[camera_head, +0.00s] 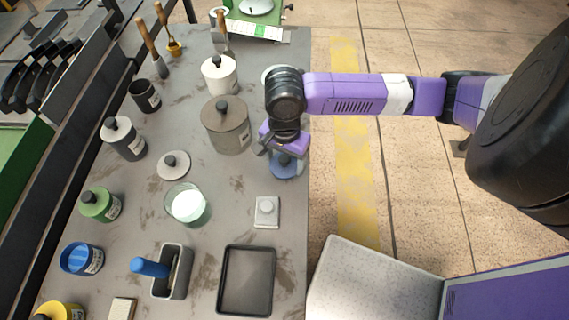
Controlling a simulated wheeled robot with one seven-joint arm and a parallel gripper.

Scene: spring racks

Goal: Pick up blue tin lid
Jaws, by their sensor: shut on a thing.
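The blue tin lid (283,166) is a small round blue disc near the right edge of the grey table. My gripper (280,150) is directly above it, pointing down, and is shut on the lid. The wrist and fingers cover the lid's upper part. I cannot tell whether the lid is lifted or still touches the table. An open blue tin (80,259) stands at the lower left of the table.
A grey lidded canister (225,128) stands close left of my gripper. A white lidded canister (219,75), a pale green jar (187,204), a small white box (267,212) and a dark tray (246,280) are nearby. The table's right edge is close.

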